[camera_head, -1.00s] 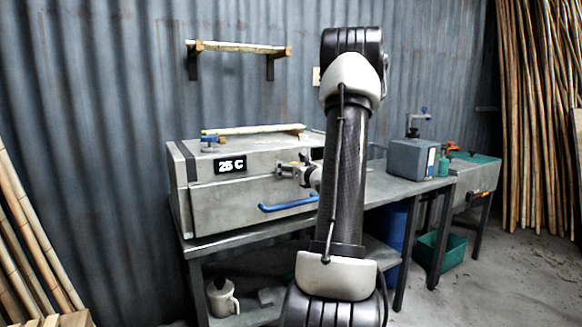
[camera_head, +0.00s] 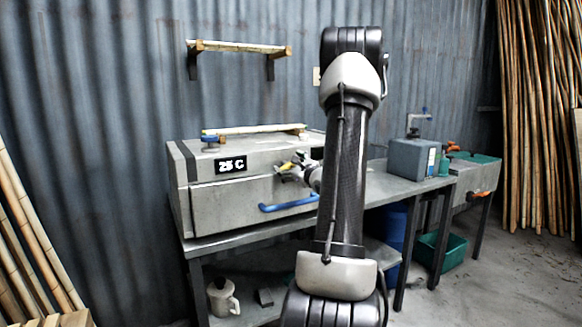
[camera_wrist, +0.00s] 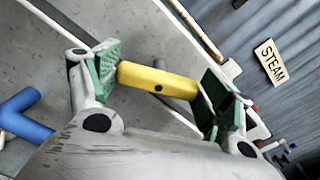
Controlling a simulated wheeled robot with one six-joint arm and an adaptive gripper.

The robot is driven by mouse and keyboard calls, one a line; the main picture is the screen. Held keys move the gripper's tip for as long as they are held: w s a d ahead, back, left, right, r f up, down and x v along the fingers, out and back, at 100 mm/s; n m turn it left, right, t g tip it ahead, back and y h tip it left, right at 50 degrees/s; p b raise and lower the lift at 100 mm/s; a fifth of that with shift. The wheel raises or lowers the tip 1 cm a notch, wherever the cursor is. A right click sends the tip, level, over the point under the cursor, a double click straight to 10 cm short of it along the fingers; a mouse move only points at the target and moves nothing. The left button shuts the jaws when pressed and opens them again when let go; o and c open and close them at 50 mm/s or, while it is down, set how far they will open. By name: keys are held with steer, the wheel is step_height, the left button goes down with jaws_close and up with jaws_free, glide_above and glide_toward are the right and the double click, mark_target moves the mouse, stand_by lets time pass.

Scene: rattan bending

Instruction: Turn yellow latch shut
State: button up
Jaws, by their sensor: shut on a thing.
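The yellow latch (camera_wrist: 157,82) lies between the green-padded fingers of my gripper (camera_wrist: 160,88) in the wrist view, with a dark pivot spot near its middle. One pad meets its left end and the other is at its right end. In the head view a bit of the yellow latch (camera_head: 287,166) shows at my gripper (camera_head: 291,170), on the front of the grey steam box (camera_head: 240,208). My arm hides the right part of the box front.
A blue handle (camera_head: 289,203) sticks out below the latch, and its blue end (camera_wrist: 25,115) shows at the left in the wrist view. A STEAM sign (camera_wrist: 270,61) is on the wall.

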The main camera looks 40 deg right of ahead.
steer(key=n, duration=0.6)
steer(key=shift+a+f, duration=0.15)
steer(key=n, duration=0.6)
steer(key=shift+f+n, duration=0.15)
steer(key=shift+n, duration=0.15)
steer(key=o, duration=1)
steer(key=v, duration=1.2)
steer(key=shift+a, duration=0.1)
